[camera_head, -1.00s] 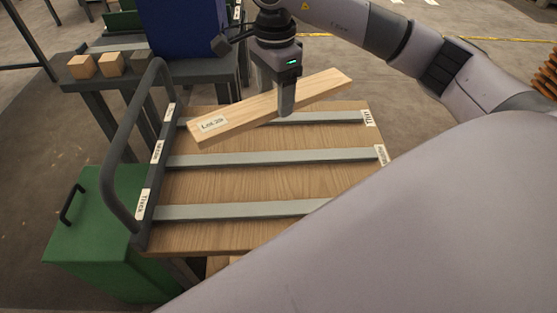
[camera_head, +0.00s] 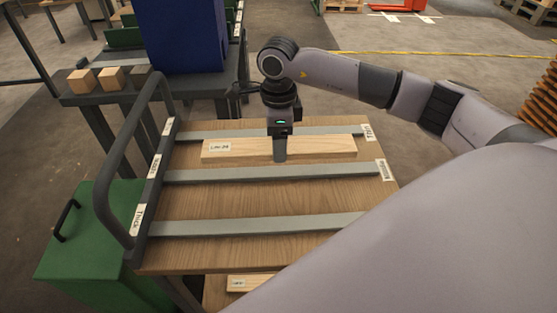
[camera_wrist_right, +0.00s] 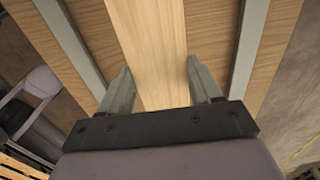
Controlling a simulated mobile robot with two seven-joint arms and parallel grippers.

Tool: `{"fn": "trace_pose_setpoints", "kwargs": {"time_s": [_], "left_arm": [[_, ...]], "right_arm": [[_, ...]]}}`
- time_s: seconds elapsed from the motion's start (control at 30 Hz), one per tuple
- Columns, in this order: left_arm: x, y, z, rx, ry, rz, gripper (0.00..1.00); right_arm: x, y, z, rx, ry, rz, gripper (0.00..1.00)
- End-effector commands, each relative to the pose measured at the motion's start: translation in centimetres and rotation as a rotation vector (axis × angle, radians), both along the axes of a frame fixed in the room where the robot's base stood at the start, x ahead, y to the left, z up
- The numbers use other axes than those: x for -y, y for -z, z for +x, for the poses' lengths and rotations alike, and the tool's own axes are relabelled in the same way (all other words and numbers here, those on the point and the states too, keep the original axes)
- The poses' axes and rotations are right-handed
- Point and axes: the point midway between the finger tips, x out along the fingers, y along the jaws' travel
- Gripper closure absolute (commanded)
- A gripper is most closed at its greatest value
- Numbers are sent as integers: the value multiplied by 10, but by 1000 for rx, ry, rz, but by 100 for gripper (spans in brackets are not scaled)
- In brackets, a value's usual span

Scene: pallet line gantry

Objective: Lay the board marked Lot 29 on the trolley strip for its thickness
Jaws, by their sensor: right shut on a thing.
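The pale wooden board marked Lot 29 (camera_head: 325,147) is level and runs left to right, over the gap between the trolley's far strip (camera_head: 205,134) and middle strip (camera_head: 225,175). My right gripper (camera_head: 280,158) is shut on the board near its middle, from above. In the right wrist view the board (camera_wrist_right: 150,45) runs between the fingertips (camera_wrist_right: 160,85), with a grey strip apart on each side. I cannot tell whether the board touches the deck. The near strip (camera_head: 250,224) is bare. End labels read Thin at the far strip and Thick at the near one. My left gripper is out of view.
The trolley's dark handle (camera_head: 112,175) rises along its left side. A green box (camera_head: 85,240) stands at the left. Wooden blocks (camera_head: 80,80) and a blue bin (camera_head: 182,35) are on the table behind. Another labelled board (camera_head: 250,283) lies below the deck.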

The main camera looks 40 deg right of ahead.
Motion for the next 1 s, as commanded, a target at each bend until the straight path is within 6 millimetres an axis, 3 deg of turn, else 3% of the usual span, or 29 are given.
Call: {"fn": "trace_pose_setpoints", "kwargs": {"time_s": [0.53,0.9,0.93,1.0], "left_arm": [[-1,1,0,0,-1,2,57],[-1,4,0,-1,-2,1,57],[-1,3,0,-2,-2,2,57],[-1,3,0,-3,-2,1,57]], "right_arm": [[0,63,0,-1,-1,1,74],[0,68,0,2,-2,1,74],[0,68,0,1,-2,0,30],[0,67,0,1,-2,0,11]]}}
